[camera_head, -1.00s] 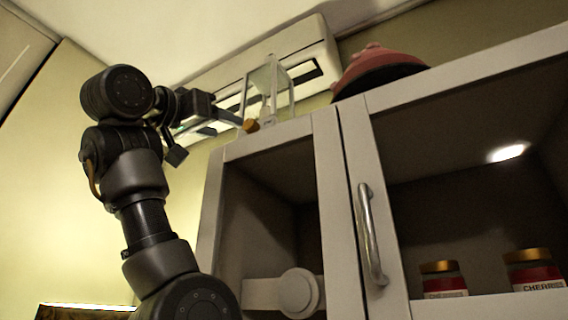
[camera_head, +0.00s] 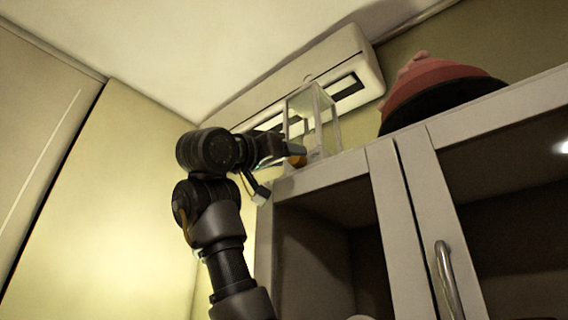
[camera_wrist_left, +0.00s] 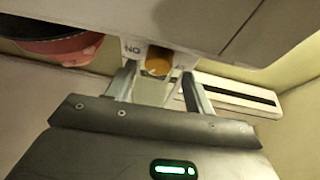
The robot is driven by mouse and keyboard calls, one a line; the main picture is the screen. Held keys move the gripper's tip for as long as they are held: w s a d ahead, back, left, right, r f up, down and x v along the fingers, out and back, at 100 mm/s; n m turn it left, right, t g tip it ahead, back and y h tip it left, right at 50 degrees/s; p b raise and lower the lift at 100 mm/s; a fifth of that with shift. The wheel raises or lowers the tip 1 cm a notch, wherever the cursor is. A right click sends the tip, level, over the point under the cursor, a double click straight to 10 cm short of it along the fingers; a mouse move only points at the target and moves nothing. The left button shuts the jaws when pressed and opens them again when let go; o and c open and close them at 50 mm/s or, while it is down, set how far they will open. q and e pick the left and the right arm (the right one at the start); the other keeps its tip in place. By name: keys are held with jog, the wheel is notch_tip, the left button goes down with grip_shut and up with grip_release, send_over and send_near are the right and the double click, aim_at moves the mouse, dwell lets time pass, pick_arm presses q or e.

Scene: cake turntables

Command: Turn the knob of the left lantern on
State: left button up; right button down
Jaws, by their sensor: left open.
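The lantern (camera_head: 331,122), a pale open frame, stands on top of the white cabinet in the head view. Its orange knob (camera_head: 298,161) is low on the lantern, partly hidden by my left gripper (camera_head: 290,151). My right gripper is not in view.
The white cabinet (camera_head: 383,195) has a metal door handle (camera_head: 447,280). A red, dark-brimmed object (camera_head: 440,82) sits on top to the right. A wall air conditioner (camera_head: 360,66) is behind the lantern. Open wall lies left of my arm.

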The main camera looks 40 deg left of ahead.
pick_arm(q)
jog(key=shift+w+d+r, duration=0.1)
jog(key=shift+w+d, duration=0.05)
jog(key=shift+w, duration=0.5)
jog(key=shift+w+d, duration=0.15)
jog(key=shift+w, duration=0.05)
jog(key=shift+s, duration=0.1)
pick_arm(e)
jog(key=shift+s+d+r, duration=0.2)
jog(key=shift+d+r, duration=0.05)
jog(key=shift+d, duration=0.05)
pick_arm(q)
jog(key=shift+s+a, duration=0.2)
jog(key=c, duration=0.5)
jog(key=shift+d, duration=0.1)
jog(key=c, duration=0.5)
jog(key=shift+o, duration=0.2)
jog(key=shift+r, duration=0.1)
jog(key=shift+d, duration=0.1)
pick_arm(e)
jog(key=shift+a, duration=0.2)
